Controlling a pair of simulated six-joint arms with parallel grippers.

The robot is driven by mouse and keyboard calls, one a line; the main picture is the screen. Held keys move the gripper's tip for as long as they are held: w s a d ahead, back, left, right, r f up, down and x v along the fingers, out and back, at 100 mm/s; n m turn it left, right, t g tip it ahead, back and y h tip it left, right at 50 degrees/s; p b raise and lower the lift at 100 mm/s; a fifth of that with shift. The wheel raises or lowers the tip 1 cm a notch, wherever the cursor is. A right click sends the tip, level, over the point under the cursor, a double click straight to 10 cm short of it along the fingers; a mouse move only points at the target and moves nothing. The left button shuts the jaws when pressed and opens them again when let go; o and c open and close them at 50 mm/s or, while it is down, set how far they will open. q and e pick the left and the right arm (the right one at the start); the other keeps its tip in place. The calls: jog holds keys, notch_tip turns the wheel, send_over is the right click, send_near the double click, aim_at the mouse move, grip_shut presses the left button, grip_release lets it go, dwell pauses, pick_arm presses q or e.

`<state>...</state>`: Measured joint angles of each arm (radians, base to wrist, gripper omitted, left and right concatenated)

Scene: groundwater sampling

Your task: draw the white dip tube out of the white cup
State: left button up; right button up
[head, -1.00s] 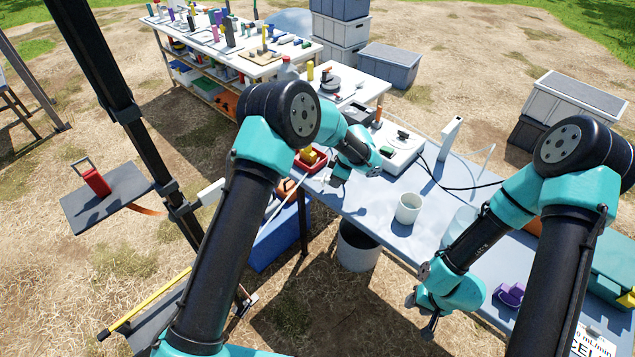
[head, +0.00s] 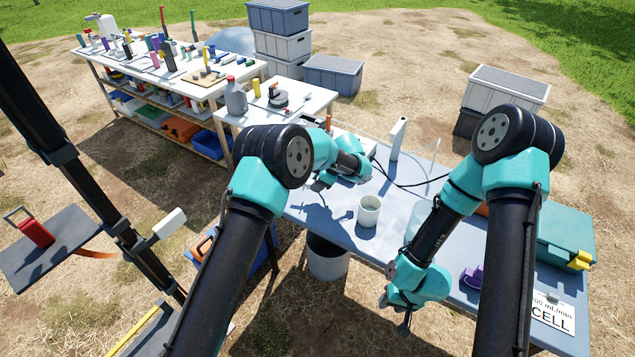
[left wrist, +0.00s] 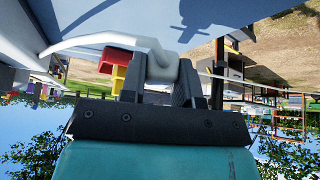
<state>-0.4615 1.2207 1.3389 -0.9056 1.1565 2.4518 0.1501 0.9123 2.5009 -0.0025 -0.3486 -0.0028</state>
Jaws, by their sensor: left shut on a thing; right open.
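The white cup (head: 369,210) stands upright on the blue-grey table, and no tube shows standing out of it. My left gripper (head: 322,184) is to the left of the cup, apart from it, and partly hidden by its own arm. In the left wrist view my left gripper (left wrist: 160,78) is shut on a curved white tube (left wrist: 105,40), which looks like the dip tube. The tube bends between the fingers and runs off to the left; its far end is unclear. My right gripper (head: 394,312) is open and empty, low in front of the table's near edge.
A white bucket (head: 328,262) stands on the ground below the near edge. A purple piece (head: 471,278) and a teal case (head: 567,238) are on the table's right. A white upright block (head: 397,139) and black cable are behind the cup.

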aim_at(315, 201)
pick_arm(q)
jog(key=shift+f, duration=2.15)
jog(key=shift+f, duration=0.8)
jog(key=shift+s+a+f, duration=0.1)
jog(key=shift+s+f, duration=0.05)
jog(key=shift+f, duration=0.45)
jog(key=o, duration=1)
jog(key=shift+f, duration=0.15)
jog(key=shift+c, duration=0.2)
notch_tip(315, 201, up, 8)
jog(key=shift+f, duration=0.15)
jog(key=s+a+f+n+g+h, duration=0.1)
jog(key=s+a+h, duration=0.15)
jog(key=a, duration=0.45)
jog(key=s+a+f+h, duration=0.1)
jog(key=s+a+h, duration=0.15)
jog(key=a, duration=0.55)
jog(key=shift+w+a+r+n+h, duration=0.2)
jog(key=shift+a+r+h, duration=0.4)
jog(key=shift+h, duration=0.5)
jog(key=shift+w+a+r+n+h, duration=0.1)
jog(key=shift+w+a+r+h, duration=0.2)
jog(key=shift+a+r+h, duration=0.55)
jog(key=shift+w+a+r+n+h, duration=0.1)
jog(key=shift+w+a+r+h, duration=0.25)
jog(key=shift+h, duration=1)
